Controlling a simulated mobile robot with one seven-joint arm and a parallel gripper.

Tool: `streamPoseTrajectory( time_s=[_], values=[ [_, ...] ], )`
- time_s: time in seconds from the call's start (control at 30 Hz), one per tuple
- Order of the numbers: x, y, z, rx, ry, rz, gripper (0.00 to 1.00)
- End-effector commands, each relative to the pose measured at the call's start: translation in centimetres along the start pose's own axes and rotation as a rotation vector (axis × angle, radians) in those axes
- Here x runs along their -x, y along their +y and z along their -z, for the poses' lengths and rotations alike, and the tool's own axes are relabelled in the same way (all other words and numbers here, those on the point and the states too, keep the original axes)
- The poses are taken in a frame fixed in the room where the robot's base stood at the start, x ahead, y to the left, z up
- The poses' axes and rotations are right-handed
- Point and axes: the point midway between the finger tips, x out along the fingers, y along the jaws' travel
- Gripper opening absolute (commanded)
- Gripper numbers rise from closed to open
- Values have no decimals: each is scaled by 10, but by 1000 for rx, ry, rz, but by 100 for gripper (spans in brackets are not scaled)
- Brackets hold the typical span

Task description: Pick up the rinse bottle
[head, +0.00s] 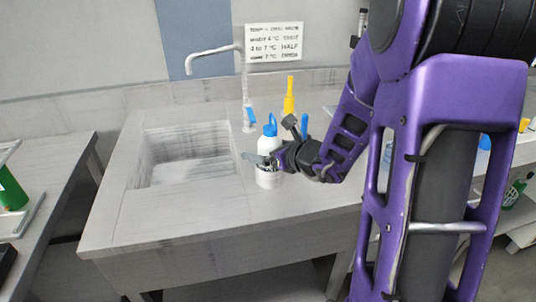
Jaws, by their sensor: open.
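A white bottle with a blue spouted cap (270,126), which looks like the rinse bottle, stands on the grey sink counter (215,215) just right of the basin. My gripper (257,161) is open in front of it, with the dark wrist coming in from the right. The gripper hides part of the bottle. A white cylindrical body (268,180) shows below the gripper; I cannot tell whether it is the bottle's lower part or a separate container. I cannot see whether the fingers touch the bottle.
A grey basin (185,160) lies to the left, with a tap (246,90) behind. A yellow bottle (289,100) stands behind the gripper, and a blue upright item (304,125) is close to my wrist. A sign (274,42) hangs on the wall. The front counter is clear.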

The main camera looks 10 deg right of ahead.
Motion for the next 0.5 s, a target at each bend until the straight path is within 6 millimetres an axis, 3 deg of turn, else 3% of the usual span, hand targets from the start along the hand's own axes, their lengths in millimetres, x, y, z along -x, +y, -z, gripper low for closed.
streamPoseTrajectory(
  time_s=[0.3,0.5],
  values=[
    [-1,1,1,-1,0,2,100],
    [-1,1,1,-1,0,2,64]
  ],
)
